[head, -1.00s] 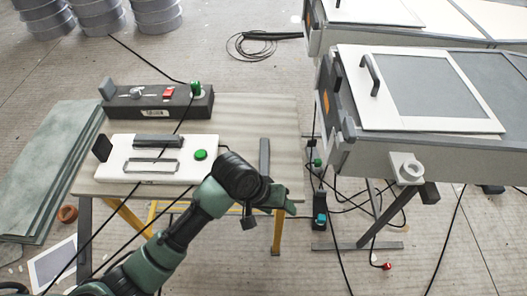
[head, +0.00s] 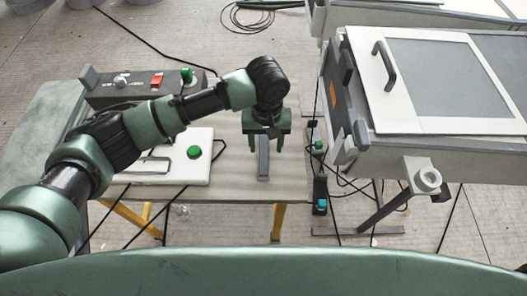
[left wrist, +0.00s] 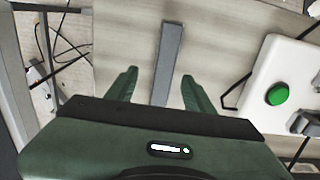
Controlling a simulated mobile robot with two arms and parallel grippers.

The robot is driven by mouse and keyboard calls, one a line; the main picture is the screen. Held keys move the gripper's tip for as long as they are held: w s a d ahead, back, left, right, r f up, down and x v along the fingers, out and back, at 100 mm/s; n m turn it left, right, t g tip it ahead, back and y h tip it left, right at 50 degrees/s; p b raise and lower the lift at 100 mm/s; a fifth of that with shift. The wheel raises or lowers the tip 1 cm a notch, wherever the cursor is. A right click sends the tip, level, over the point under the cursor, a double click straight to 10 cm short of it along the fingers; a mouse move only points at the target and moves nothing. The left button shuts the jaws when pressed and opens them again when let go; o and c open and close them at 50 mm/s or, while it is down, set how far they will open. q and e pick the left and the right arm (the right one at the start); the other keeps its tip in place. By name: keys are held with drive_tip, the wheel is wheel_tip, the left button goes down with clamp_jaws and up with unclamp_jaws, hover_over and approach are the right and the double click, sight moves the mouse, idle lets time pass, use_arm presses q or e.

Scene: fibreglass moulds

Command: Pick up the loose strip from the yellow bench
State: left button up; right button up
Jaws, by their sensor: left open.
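The loose strip (head: 263,160) is a narrow dark grey bar lying on the pale top of the yellow-legged bench (head: 228,178), right of the white box. My left gripper (head: 265,146) is over the strip, its fingers pointing down on either side of it. In the left wrist view the strip (left wrist: 167,62) runs between the two open green fingers (left wrist: 160,85), with a gap on both sides. Whether the fingers are at the strip's height is hard to tell. My right gripper is not in view.
A white box (head: 200,170) with a green button (head: 194,152) stands left of the strip. A dark control box (head: 113,95) stands behind it, partly hidden by my left arm. A grey mould with a white frame (head: 395,116) stands to the right. Cables hang between bench and mould.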

sight(264, 152)
use_arm(q)
drive_tip(key=f, duration=0.4)
drive_tip(key=shift+w+a+f, duration=0.2)
drive_tip(key=shift+a+f, duration=0.15)
drive_tip(key=shift+f, duration=0.05)
clamp_jaws()
